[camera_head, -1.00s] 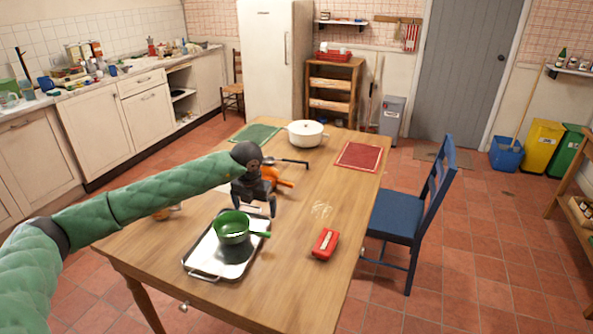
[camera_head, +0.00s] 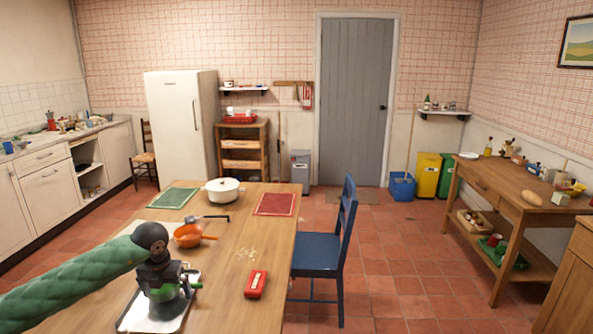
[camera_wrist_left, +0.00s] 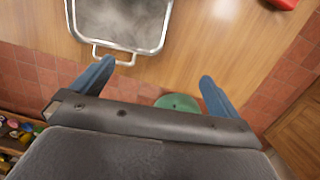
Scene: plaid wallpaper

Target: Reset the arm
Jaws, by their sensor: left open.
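My left arm comes in from the left in the head view, sleeved in green. Its left gripper (camera_head: 168,292) is over the metal tray (camera_head: 135,318) near the table's front left. Its blue fingers are spread with nothing between them in the left wrist view (camera_wrist_left: 155,86). My right gripper is out of view.
Open floor lies beyond, before a side table (camera_head: 530,215).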

